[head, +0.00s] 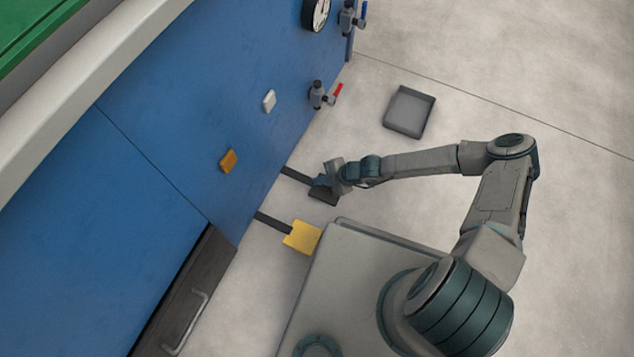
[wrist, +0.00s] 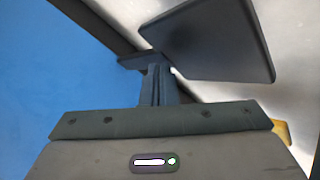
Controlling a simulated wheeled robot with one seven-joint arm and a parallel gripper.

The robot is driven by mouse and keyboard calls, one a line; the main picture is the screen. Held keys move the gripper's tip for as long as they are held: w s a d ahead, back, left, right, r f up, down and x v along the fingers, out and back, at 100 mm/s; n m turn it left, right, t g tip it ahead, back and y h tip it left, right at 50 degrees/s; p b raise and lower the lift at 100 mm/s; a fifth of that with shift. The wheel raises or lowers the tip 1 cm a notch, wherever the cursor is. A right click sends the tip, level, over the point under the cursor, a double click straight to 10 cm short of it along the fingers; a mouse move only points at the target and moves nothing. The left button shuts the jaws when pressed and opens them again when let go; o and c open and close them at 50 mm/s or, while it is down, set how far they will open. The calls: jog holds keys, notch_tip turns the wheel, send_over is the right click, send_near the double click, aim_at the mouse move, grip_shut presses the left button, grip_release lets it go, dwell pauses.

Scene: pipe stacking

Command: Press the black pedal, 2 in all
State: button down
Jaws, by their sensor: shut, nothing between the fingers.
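The black pedal (head: 323,196) sits low at the foot of the blue wall, on a dark arm. In the head view my gripper (head: 318,182) is right over the pedal and hides part of it. In the wrist view the pedal's dark plate (wrist: 207,40) lies just beyond my shut fingers (wrist: 160,72). The fingertips look close to the pedal's edge; I cannot tell whether they touch it. I cannot tell whether the pedal is pushed down.
A yellow pedal (head: 302,237) stands beside the black one, nearer my base. A grey tray (head: 409,111) lies on the floor. The blue wall (head: 190,110) carries an orange button (head: 228,161), a white switch (head: 269,101), a red-handled valve (head: 322,95), a blue-handled valve (head: 349,18) and a gauge (head: 316,13).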

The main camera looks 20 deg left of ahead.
jog(key=shift+f+b, duration=0.4)
jog(key=shift+f, duration=1)
dwell(1.0)
jog(key=shift+r, duration=0.15)
jog(key=shift+r+p, duration=2.05)
jog(key=shift+p, duration=0.4)
notch_tip(320, 180, up, 5)
jog(key=p, duration=0.5)
